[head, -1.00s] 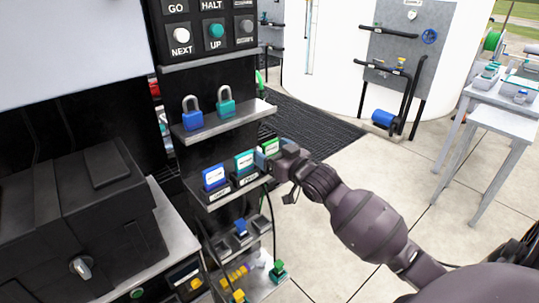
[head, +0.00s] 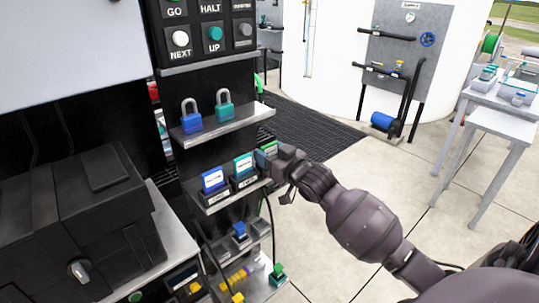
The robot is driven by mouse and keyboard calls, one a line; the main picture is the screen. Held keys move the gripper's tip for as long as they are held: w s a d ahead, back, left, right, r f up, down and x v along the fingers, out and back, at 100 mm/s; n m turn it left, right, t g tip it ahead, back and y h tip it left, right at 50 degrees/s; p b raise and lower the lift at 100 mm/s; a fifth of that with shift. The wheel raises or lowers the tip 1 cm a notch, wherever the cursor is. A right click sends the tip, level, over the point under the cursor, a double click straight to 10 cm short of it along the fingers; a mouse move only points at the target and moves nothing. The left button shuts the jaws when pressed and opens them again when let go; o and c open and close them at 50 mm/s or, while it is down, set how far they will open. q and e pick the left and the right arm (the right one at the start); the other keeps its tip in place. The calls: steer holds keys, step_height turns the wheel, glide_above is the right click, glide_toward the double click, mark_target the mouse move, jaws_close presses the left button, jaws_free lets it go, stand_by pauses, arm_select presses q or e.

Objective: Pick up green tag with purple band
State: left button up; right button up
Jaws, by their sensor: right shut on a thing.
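A green tag (head: 271,147) is at the right end of the tag shelf (head: 222,202), mostly hidden by my right gripper. Its band is too small and covered to make out. My right gripper (head: 267,157) is shut on the green tag, at the shelf's right end; I cannot tell whether the tag still touches its holder. A teal tag (head: 243,164) and a blue tag (head: 213,180), both with white labels, stand in holders to the left. My left gripper is not in view.
A blue padlock (head: 191,121) and a teal padlock (head: 225,110) stand on the shelf above. Push buttons (head: 215,34) are higher up. A lower shelf (head: 262,282) holds small coloured parts. A black case (head: 70,215) fills the left.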

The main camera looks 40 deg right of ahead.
mark_target(270, 144)
step_height(270, 144, up, 4)
steer(key=shift+f+p, duration=0.1)
steer(key=shift+p, duration=0.35)
steer(key=s, duration=0.6)
steer(key=s+d+p, duration=0.1)
steer(key=s, duration=1.1)
steer(key=shift+d+f, duration=0.15)
steer(key=shift+d, duration=0.05)
